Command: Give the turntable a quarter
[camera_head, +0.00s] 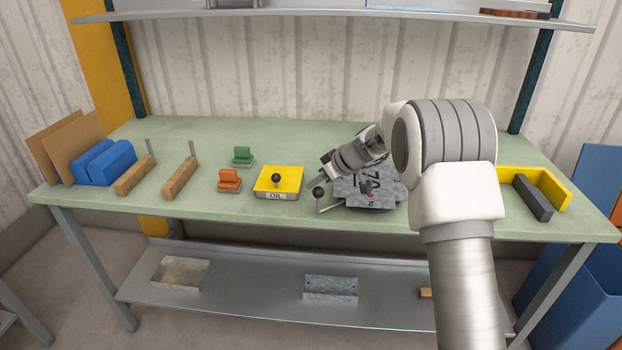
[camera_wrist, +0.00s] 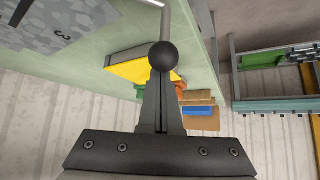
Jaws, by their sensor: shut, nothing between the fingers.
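The turntable (camera_head: 383,190) is a grey mottled plate with dark numbers on the bench, partly hidden behind my arm. Its numbered face also shows at the upper left of the wrist view (camera_wrist: 40,22). A handle with a black ball knob (camera_head: 318,191) stands at its left side. In the wrist view the ball (camera_wrist: 163,56) sits on a grey rod, right at my fingertips. My gripper (camera_head: 325,182) is beside the knob; its fingers (camera_wrist: 161,78) are shut together with nothing between them. I cannot tell whether they touch the ball.
A yellow OIL box (camera_head: 280,180) with a black knob stands left of the handle. Orange (camera_head: 229,179) and green (camera_head: 243,156) blocks are farther left, then wooden bars (camera_head: 180,178) and blue blocks (camera_head: 105,163). A yellow angled piece (camera_head: 545,185) lies at right. A shelf (camera_head: 330,15) hangs above.

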